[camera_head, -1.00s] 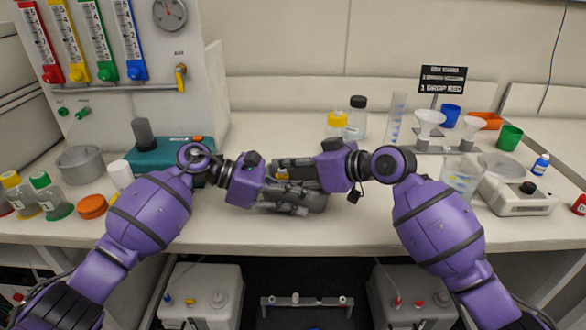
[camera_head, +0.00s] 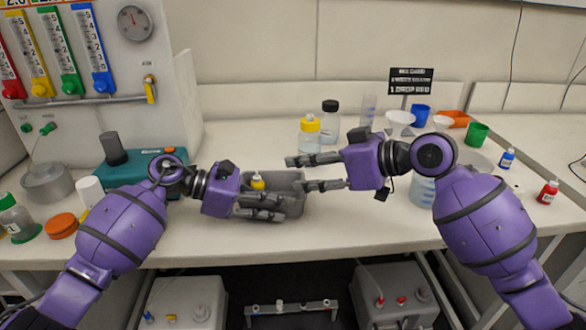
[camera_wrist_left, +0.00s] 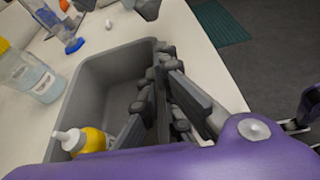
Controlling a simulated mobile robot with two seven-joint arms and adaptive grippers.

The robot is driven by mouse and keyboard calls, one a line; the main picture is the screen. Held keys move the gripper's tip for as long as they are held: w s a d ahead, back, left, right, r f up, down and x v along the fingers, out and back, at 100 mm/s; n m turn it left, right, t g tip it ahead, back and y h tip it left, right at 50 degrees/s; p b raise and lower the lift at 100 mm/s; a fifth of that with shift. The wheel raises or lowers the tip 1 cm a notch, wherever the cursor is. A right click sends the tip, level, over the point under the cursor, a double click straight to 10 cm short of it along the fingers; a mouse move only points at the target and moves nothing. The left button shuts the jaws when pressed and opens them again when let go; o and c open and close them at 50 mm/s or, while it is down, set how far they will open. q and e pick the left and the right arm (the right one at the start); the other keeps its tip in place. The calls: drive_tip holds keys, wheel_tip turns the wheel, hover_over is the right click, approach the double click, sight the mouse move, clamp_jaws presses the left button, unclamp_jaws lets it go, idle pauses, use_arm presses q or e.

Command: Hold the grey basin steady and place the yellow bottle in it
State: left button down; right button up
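The grey basin (camera_head: 291,183) stands on the bench, and its inside fills much of the left wrist view (camera_wrist_left: 105,82). The small yellow bottle (camera_head: 257,182) with a pale nozzle is inside it, at the left end; it also shows in the left wrist view (camera_wrist_left: 92,140), partly hidden by my wrist. My left gripper (camera_head: 262,207) is at the basin's front wall, one finger inside and one outside, closed on the wall (camera_wrist_left: 160,105). My right gripper (camera_head: 317,173) is open and empty, with its fingers pointing left over the basin's right end and back edge.
A yellow-capped clear bottle (camera_head: 309,138) and a black-capped bottle (camera_head: 330,122) stand behind the basin, close to my right gripper. A teal device (camera_head: 130,172) is at the left. Cups and funnels (camera_head: 399,120) stand at the back right. Bench is clear in front of the basin.

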idle(0.3)
use_arm(q)
drive_tip(key=c, duration=1.9)
unclamp_jaws()
drive_tip(key=shift+o, duration=0.2)
